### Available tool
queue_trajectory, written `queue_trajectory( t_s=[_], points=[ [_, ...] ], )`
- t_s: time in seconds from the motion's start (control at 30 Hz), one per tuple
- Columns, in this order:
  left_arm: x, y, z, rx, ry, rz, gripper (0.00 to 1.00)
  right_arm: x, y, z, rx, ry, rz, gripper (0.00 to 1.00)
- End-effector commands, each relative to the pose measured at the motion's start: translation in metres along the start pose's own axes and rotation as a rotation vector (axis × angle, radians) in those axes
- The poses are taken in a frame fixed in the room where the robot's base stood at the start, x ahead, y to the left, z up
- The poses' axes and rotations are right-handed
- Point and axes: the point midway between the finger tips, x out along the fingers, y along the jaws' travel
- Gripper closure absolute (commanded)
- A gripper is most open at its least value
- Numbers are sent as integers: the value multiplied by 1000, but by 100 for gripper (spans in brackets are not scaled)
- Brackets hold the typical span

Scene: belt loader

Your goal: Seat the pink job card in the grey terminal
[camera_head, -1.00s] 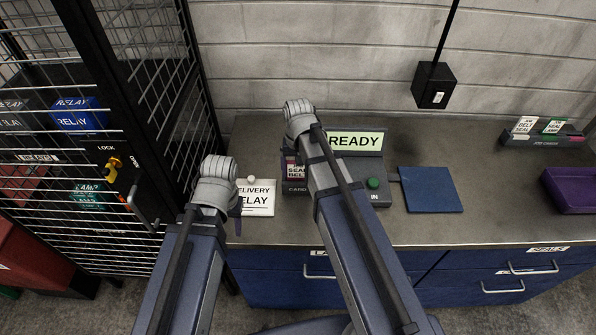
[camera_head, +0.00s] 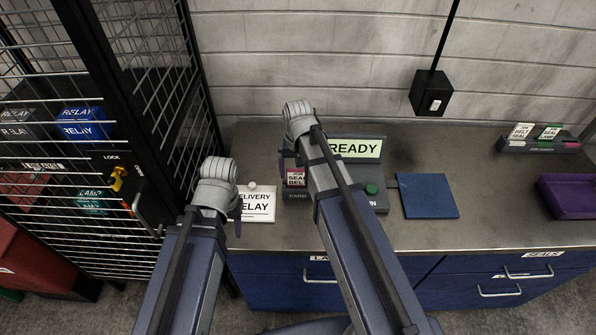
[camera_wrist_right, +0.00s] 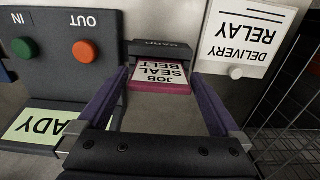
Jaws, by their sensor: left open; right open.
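The pink job card (camera_wrist_right: 160,80), labelled "JOB SEAL BELT", lies at the card slot of the grey terminal (camera_wrist_right: 70,75). Its far end meets the slot and its pink near edge sticks out; how deep it sits I cannot tell. My right gripper (camera_wrist_right: 163,92) is open, one finger on each side of the card, with gaps visible. In the head view the card (camera_head: 297,179) is partly hidden by my right arm, and the terminal (camera_head: 374,172) shows "READY" on its screen. My left gripper (camera_head: 238,207) is open by the delivery sign, mostly hidden behind its wrist.
A "DELIVERY RELAY" sign (camera_head: 257,203) stands left of the terminal. A blue mat (camera_head: 428,196), purple tray (camera_head: 570,195) and card rack (camera_head: 538,146) lie to the right. A wire cage (camera_head: 150,90) stands at left. A black box (camera_head: 431,92) hangs above the bench.

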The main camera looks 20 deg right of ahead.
Motion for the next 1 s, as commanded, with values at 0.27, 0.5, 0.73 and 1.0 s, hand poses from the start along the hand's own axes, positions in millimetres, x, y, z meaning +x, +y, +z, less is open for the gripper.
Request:
queue_trajectory(
  t_s=[0.27,0.5,0.73,1.0],
  points=[
    [-51,-5,3,0,0,0,50,-51,0,0,0,0,0,0],
    [-84,-8,5,-8,0,2,50,-84,0,0,0,0,0,0],
    [-94,-9,6,-12,0,2,50,-94,0,0,0,0,0,0],
    [-92,-8,5,-12,0,2,50,-93,-30,64,-203,-10,34,0]
  ],
)
